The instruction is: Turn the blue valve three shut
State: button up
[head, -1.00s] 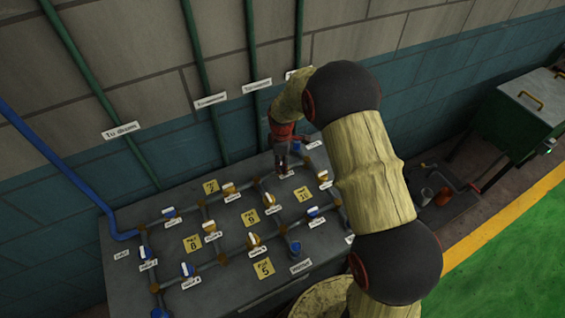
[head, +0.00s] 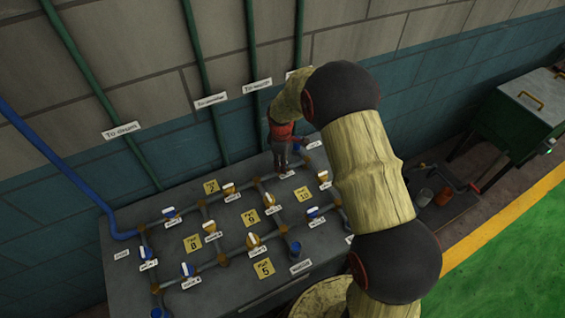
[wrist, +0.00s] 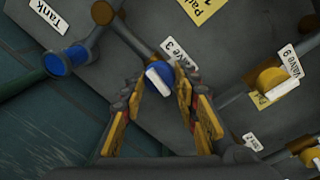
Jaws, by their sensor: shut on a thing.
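The blue valve three (wrist: 157,70), a round blue body with a white bar handle (wrist: 159,82), sits on a grey pipe beside its "Valve 3" label (wrist: 181,55) in the wrist view. The handle slants down to the right, roughly in line with the pipe. My gripper (wrist: 160,94) has its yellow-padded fingers on either side of the handle and is shut on it. In the head view my gripper (head: 281,163) points down at the back of the bench and hides the valve.
Other valves stand close by on the pipe grid, among them a yellow valve nine (wrist: 271,82) and a blue valve (head: 188,269). The blue tank fitting (wrist: 68,60) is near my gripper. The wall with green pipes (head: 205,80) rises behind the bench (head: 240,292).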

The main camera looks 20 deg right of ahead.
jog(key=m, duration=0.8)
jog(key=shift+w, duration=0.1)
jog(key=m, duration=0.4)
jog(key=shift+m+g, duration=0.3)
jog(key=shift+m, duration=1.9)
jog(key=o, duration=1.2)
jog(key=shift+c, duration=0.2)
